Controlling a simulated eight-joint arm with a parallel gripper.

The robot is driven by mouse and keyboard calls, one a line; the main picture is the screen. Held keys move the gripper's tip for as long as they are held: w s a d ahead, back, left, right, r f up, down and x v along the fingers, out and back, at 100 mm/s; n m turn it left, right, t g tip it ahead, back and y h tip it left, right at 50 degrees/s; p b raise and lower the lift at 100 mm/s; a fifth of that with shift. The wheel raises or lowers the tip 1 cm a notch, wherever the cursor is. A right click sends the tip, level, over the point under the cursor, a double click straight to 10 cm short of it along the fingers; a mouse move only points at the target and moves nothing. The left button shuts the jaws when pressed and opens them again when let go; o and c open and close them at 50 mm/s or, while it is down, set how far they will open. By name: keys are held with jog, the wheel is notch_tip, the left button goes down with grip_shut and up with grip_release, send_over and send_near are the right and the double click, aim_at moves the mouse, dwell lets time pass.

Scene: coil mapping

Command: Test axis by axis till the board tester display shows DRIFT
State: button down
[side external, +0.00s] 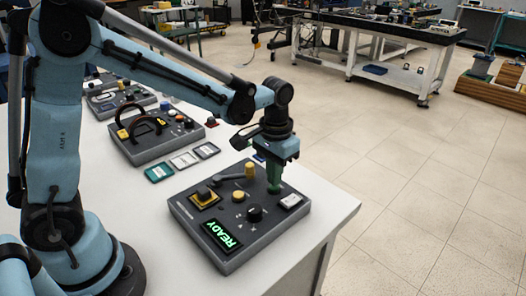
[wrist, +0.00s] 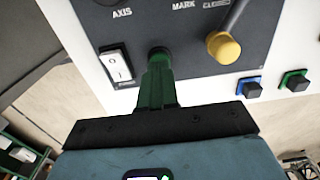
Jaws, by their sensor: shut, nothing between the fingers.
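The board tester (side external: 185,222) is a dark grey panel box on the white table. Its display (side external: 222,235) glows green and reads READY. The panel carries a black knob (side external: 255,214), a yellow-and-black square control (side external: 205,198), and a white rocker switch (side external: 291,202). A lever ends in a yellow knob (side external: 250,170). My gripper (side external: 274,188) is shut and empty, pointing down at the panel's edge. In the wrist view its green fingertips (wrist: 158,58) lie between the rocker switch (wrist: 117,65) and the yellow knob (wrist: 223,47). Contact with the panel cannot be told.
Three small flat cards, one a green card (side external: 158,172), lie behind the tester. Another device with a black handle (side external: 140,130) stands farther back. The table's right edge is close.

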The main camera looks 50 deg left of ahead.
jog(key=shift+f, duration=0.65)
dwell(0.4)
jog(key=shift+r, duration=3.25)
jog(key=shift+s+a+r, duration=0.1)
jog(key=shift+s+r, duration=0.05)
jog(key=s+a+r+t, duration=0.1)
jog(key=s+a+t, duration=0.1)
jog(key=s, duration=0.3)
jog(key=s+a+r+t, duration=0.1)
jog(key=s+a+t, duration=0.1)
jog(key=s+t, duration=0.3)
jog(key=shift+s+a, duration=0.25)
